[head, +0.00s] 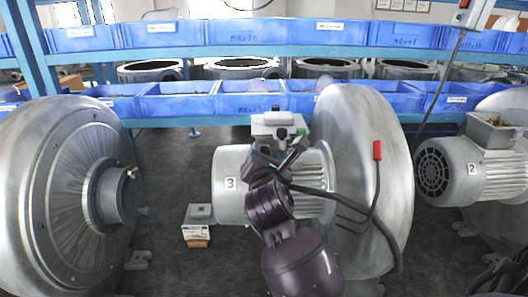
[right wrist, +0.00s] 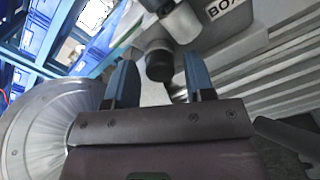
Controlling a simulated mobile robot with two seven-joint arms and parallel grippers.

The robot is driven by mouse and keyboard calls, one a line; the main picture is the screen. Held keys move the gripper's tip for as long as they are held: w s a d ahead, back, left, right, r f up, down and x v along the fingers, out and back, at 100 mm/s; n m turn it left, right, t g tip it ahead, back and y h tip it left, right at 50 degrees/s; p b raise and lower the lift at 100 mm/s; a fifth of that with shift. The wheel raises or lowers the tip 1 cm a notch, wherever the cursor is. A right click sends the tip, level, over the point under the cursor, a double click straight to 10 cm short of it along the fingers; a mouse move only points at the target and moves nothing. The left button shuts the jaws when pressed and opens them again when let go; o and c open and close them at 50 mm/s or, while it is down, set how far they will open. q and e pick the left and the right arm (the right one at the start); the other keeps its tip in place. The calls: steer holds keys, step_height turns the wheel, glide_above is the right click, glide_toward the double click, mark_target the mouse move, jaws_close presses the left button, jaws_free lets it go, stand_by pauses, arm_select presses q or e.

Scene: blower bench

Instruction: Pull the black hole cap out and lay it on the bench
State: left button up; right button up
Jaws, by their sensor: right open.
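The black hole cap (right wrist: 159,62) shows in the right wrist view as a short dark cylinder on the end of a light fitting on the motor's terminal box. In the head view the pale terminal box (head: 277,120) sits on top of motor 3 (head: 230,182), with small dark parts on its front. My right gripper (head: 279,151) is in front of that box. Its two blue-grey fingers (right wrist: 161,80) are open, one on each side of the cap in the wrist picture. I see no clear contact with it. My left gripper is out of view.
A large metal blower disc (head: 95,190) stands at the left and another housing (head: 365,150) is right of motor 3. A black cable with a red end (head: 377,150) hangs there. A small box (head: 198,222) is on the dark bench. Blue bins (head: 260,103) line the back.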

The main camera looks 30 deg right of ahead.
jaws_close()
steer(key=shift+v, duration=0.75)
stand_by(0.8)
steer(key=v, duration=0.3)
stand_by(0.6)
steer(key=shift+a+r, duration=0.1)
stand_by(0.4)
